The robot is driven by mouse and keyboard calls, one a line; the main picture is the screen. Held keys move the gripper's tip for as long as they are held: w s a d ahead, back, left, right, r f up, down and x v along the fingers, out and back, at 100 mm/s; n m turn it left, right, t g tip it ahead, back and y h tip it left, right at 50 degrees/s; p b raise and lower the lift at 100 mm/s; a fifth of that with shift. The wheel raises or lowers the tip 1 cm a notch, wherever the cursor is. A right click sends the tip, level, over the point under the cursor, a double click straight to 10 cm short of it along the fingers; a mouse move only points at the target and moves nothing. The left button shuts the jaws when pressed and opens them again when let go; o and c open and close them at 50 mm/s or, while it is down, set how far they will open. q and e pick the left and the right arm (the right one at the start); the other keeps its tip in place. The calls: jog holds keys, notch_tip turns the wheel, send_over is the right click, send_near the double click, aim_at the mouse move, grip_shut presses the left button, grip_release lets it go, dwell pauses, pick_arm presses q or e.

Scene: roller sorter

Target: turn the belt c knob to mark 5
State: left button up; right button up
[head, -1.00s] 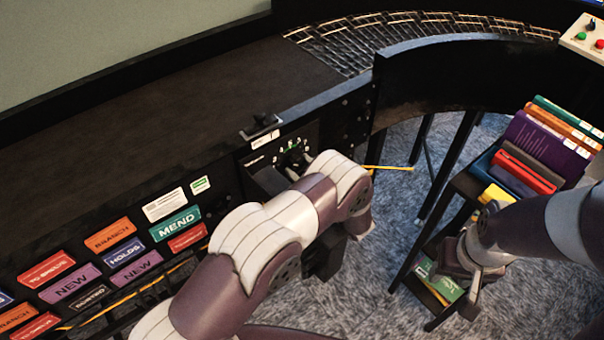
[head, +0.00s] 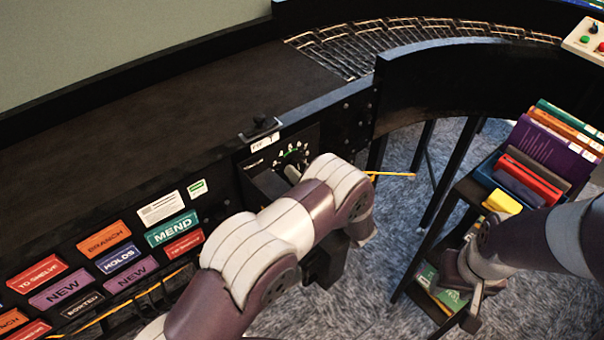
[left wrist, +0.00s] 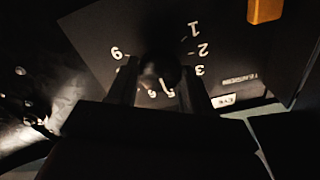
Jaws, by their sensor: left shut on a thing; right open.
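The black knob (left wrist: 158,72) sits on a dark dial plate with white numerals, which read upside down in the left wrist view. Its white pointer line appears to aim at or very near the 5. The dial plate (head: 292,152) also shows in the head view on the sorter's side panel, partly behind my left arm. My left gripper (left wrist: 157,88) is shut on the knob, one finger on each side of it. My right gripper (head: 462,292) is open, low at the right beside the shelf cart; its fingertips are hard to make out.
Coloured label plates, such as the MEND plate (head: 172,228), cover the panel left of the dial. A cart (head: 462,190) with upright books (head: 545,145) stands at the right. Dark legs hold up the curved roller track (head: 350,55). Grey carpet lies between.

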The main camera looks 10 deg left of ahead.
dwell(0.4)
pick_arm(q)
jog(key=o, duration=1)
jog(key=shift+d, duration=0.1)
jog(key=b+v, duration=0.3)
jog(key=v, duration=0.9)
jog(key=shift+s+d+b, duration=0.2)
jog(key=shift+s+b, duration=0.05)
jog(key=shift+b, duration=0.1)
jog(key=shift+r, duration=0.1)
